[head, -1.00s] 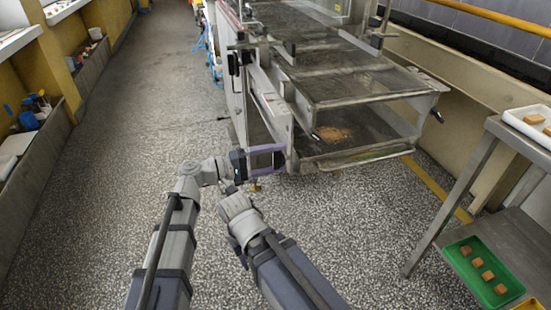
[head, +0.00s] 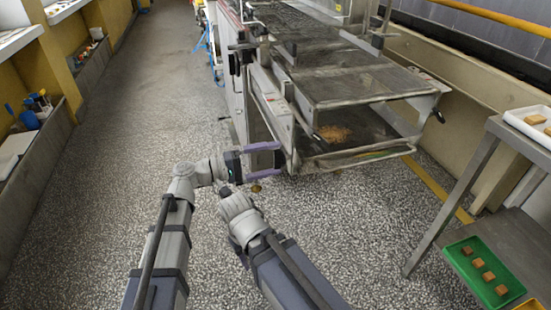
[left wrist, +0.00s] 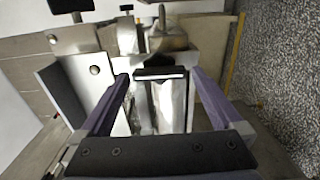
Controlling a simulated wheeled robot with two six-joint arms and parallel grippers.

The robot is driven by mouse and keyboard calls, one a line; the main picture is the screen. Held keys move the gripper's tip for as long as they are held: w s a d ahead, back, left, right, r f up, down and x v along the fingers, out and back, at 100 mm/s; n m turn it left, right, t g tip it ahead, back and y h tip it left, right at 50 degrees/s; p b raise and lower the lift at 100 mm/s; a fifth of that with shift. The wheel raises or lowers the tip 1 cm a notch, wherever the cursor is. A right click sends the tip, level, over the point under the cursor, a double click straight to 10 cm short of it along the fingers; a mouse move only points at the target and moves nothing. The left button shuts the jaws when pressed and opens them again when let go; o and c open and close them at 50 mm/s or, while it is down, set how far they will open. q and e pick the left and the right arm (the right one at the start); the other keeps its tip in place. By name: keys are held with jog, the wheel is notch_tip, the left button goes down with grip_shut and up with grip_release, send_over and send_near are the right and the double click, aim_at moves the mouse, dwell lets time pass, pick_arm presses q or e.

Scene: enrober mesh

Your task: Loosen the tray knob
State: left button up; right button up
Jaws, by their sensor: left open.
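My left gripper (head: 281,160) is open, its two purple fingers spread one above the other at the near left corner of the machine's lower tray (head: 365,154). In the left wrist view the open fingers (left wrist: 160,78) reach forward on both sides of a small black piece with a pale edge, which looks like the tray knob (left wrist: 160,73). I see no finger clearly touching it. In the head view the knob is hard to make out against the dark frame.
The steel machine (head: 262,85) rises just ahead, with crumbs (head: 334,134) on its lower tray. A steel side table (head: 478,175) on the right carries a green tray (head: 463,262) with several brown pieces. The speckled floor at left is clear.

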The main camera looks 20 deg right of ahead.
pick_arm(q)
jog(key=a, duration=0.6)
jog(key=shift+s, duration=0.1)
jog(key=s+a+f+y, duration=0.3)
jog(key=a+f+y, duration=0.3)
jog(key=a+f, duration=0.3)
jog(key=s+a+f+y, duration=0.3)
jog(key=a+f+y, duration=0.35)
jog(key=f, duration=0.45)
jog(key=s+a+f+y, duration=0.25)
jog(key=a+y, duration=0.25)
jog(key=a, duration=0.4)
jog(key=s+d+r+m+y, duration=0.2)
jog(key=s+d+m, duration=0.35)
jog(key=d, duration=0.45)
notch_tip(320, 180, up, 31)
jog(key=n+p, duration=0.1)
jog(key=p, duration=3.1)
jog(key=shift+s+a+g+p, duration=0.25)
jog(key=shift+s+g+p, duration=0.05)
jog(key=shift+g, duration=0.1)
